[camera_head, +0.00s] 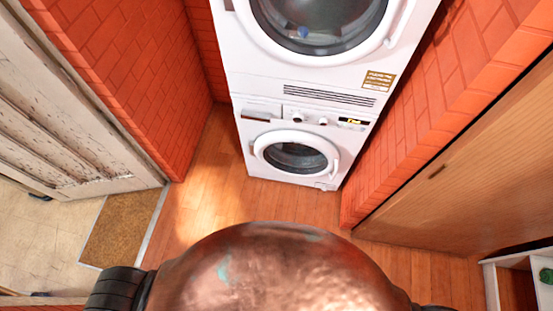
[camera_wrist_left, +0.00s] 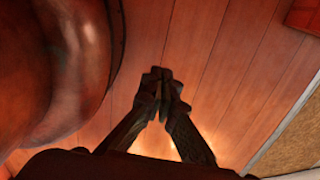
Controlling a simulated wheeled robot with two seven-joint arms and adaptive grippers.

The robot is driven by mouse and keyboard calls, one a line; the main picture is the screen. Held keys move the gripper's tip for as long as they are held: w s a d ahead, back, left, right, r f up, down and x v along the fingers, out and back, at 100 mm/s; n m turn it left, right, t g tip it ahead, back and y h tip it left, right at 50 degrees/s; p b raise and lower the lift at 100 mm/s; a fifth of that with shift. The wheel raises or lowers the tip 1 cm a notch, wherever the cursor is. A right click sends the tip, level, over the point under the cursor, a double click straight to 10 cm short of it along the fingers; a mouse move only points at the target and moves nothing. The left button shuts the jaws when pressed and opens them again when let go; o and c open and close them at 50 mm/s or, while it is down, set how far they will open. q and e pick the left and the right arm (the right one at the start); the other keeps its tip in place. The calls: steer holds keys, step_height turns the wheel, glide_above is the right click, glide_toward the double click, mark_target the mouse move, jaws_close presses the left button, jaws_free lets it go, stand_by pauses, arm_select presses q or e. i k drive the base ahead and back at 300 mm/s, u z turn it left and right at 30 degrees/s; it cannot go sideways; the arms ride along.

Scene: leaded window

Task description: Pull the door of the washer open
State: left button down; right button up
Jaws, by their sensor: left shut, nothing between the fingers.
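The white washer (camera_head: 290,182) stands on the wood floor at the back, beneath a second white front-loading machine (camera_head: 300,75). Its round door (camera_head: 295,156) has dark glass and a white ring, and looks shut. A pale curved handle (camera_head: 336,164) shows at the right side of the door. My left gripper (camera_wrist_left: 161,75) shows only in the left wrist view, with its dark fingers together and empty above the floorboards. It is away from the washer, which is not in that view. My right gripper is in neither view.
Red brick walls (camera_head: 130,65) flank the machines. A wooden panel (camera_head: 460,150) with a small dark pull stands at the right. A worn pale door (camera_head: 60,120) and a brown mat (camera_head: 120,228) are at the left. The wood floor (camera_head: 215,190) before the washer is clear.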

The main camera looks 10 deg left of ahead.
mark_target(259, 149)
steer(key=z, duration=1.35)
steer(key=k, duration=0.5)
steer(key=u, duration=1.65)
